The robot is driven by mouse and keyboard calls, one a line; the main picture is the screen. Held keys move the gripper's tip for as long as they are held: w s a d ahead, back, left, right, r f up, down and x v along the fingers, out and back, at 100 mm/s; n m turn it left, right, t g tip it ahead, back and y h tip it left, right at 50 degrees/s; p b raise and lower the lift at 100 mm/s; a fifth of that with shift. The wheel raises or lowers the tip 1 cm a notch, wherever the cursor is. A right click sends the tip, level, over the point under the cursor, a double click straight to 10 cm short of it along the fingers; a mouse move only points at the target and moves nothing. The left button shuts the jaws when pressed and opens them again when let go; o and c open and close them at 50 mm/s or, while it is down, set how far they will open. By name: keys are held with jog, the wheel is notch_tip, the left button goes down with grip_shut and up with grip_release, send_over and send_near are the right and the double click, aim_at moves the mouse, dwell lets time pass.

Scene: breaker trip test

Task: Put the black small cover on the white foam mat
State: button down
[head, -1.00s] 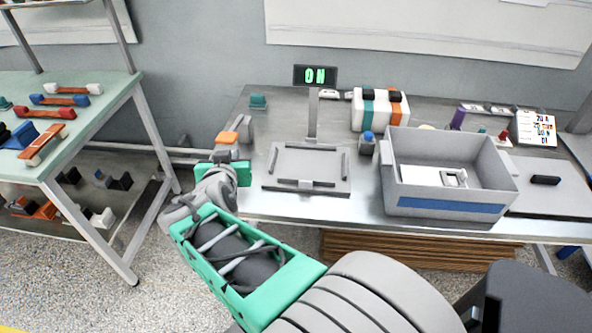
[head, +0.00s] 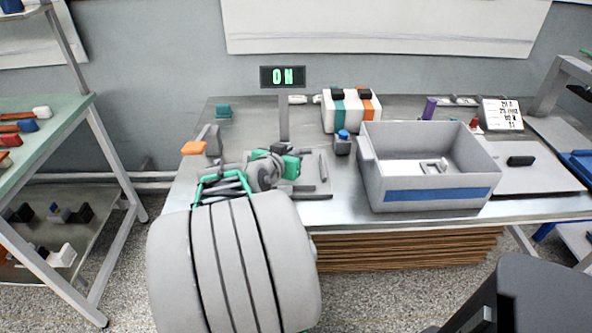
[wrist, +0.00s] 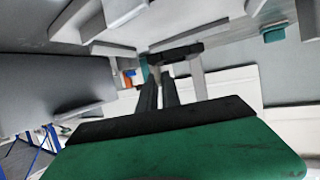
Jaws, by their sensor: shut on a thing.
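My gripper (head: 278,165) is over the grey fixture plate (head: 314,190) at the left of the metal table. Its dark fingers (wrist: 160,88) are close together in the wrist view. A black bar-shaped piece, apparently the black small cover (wrist: 180,52), shows at their tips. A white piece (head: 434,165) is inside the grey bin. I cannot tell for certain which is the white foam mat.
The high-walled grey bin (head: 425,195) stands between the fixture and the slab. An orange-topped part (head: 194,148) is at the left.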

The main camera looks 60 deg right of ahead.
jog(key=shift+w+d+f, duration=0.15)
jog(key=shift+d+f, duration=0.25)
jog(key=shift+f, duration=0.15)
jog(key=f+b, duration=0.1)
jog(key=f, duration=0.1)
jog(key=f+b, duration=0.1)
jog(key=f, duration=0.1)
jog(key=shift+w+d+b, duration=0.15)
jog(key=shift+d+b, duration=0.2)
jog(key=shift+d, duration=0.05)
jog(key=shift+r, duration=0.2)
jog(key=shift+f, duration=0.2)
jog(key=c, duration=1.6)
grip_release()
